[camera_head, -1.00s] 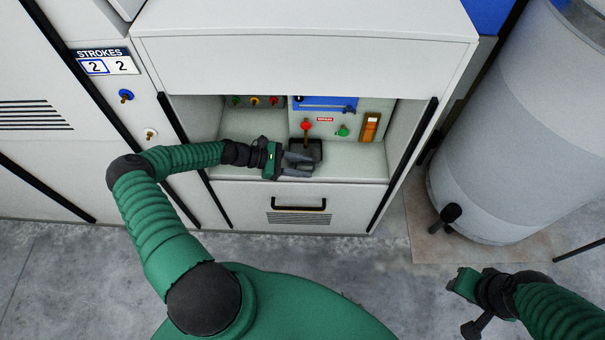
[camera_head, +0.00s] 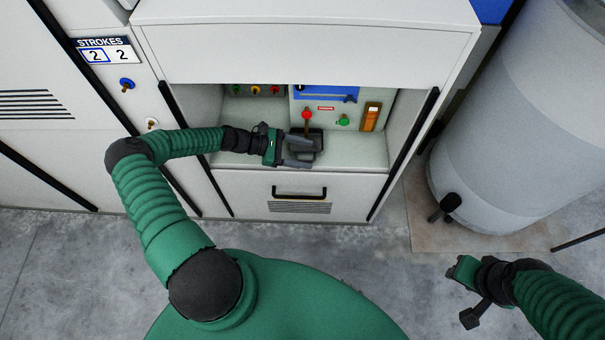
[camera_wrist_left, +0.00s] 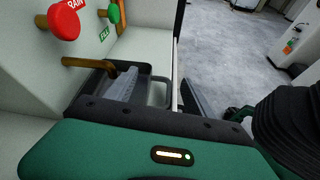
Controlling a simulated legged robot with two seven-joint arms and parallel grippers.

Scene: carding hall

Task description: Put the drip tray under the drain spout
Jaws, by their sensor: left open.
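The drip tray (camera_head: 317,133) is a dark, shallow box on the alcove floor; it also shows in the left wrist view (camera_wrist_left: 160,93). The drain spout (camera_wrist_left: 92,63) is a brass pipe below a red knob (camera_head: 307,114). Its bent end hangs over the tray in the wrist view. My left gripper (camera_head: 300,154) is open at the tray's near side. In the wrist view one finger overlaps the tray's inside and the other is beyond its outer wall; contact is unclear.
The alcove has side walls and an overhanging white cover (camera_head: 305,50). A green knob (camera_head: 343,121) and an amber gauge (camera_head: 370,117) are right of the spout. A drawer handle (camera_head: 299,191) lies below. A large grey drum (camera_head: 510,120) stands right.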

